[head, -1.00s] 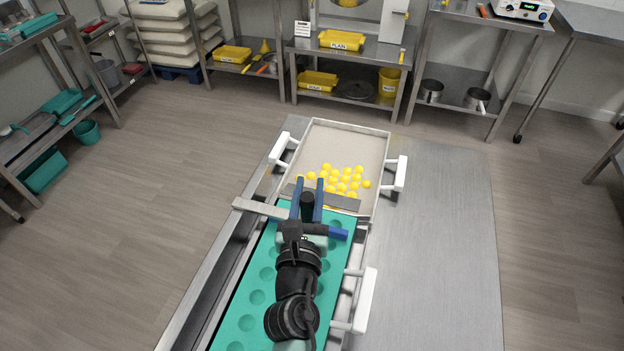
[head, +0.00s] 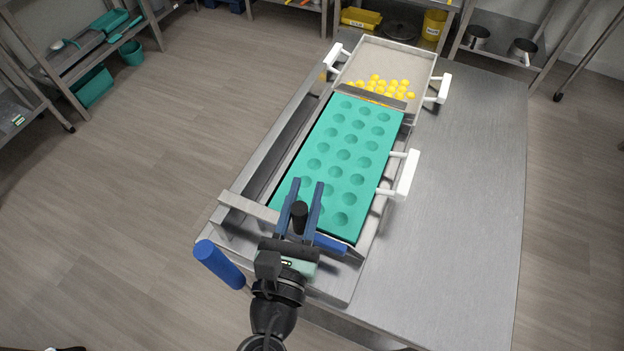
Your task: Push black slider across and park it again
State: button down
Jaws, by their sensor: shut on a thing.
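The black slider knob (head: 299,218) stands between the two blue fingers of my gripper (head: 306,186), which is shut on it. The slider's flat metal bar (head: 249,207) extends to the left, over the rail. A blue piece (head: 330,243) shows just right of the gripper. The knob is at the near end of the teal mould (head: 341,142), whose round cavities look empty. My gripper hides part of the mould's near edge and the slider's middle.
A tray (head: 388,60) with several yellow balls (head: 390,87) sits beyond the mould. White handles (head: 406,175) stick out at the right side. A blue cylinder (head: 219,265) is at the near left corner. The steel table (head: 465,200) is clear on the right.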

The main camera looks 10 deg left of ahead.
jog(key=shift+s+a, duration=0.2)
jog(key=shift+s, duration=0.3)
jog(key=shift+f, duration=0.15)
jog(key=c, duration=1.1)
grip_release()
jog(key=o, duration=0.5)
jog(key=shift+s, duration=0.2)
jog(key=shift+w, duration=0.1)
jog(key=shift+s+a+b, duration=0.25)
jog(key=shift+s+b, duration=0.65)
jog(key=shift+s, duration=1.25)
jog(key=shift+s+a+b, duration=0.3)
jog(key=shift+s+b, duration=0.65)
jog(key=shift+s, duration=1.25)
jog(key=shift+s+a+b, duration=0.25)
jog(key=shift+s+b, duration=0.65)
jog(key=shift+s, duration=1.25)
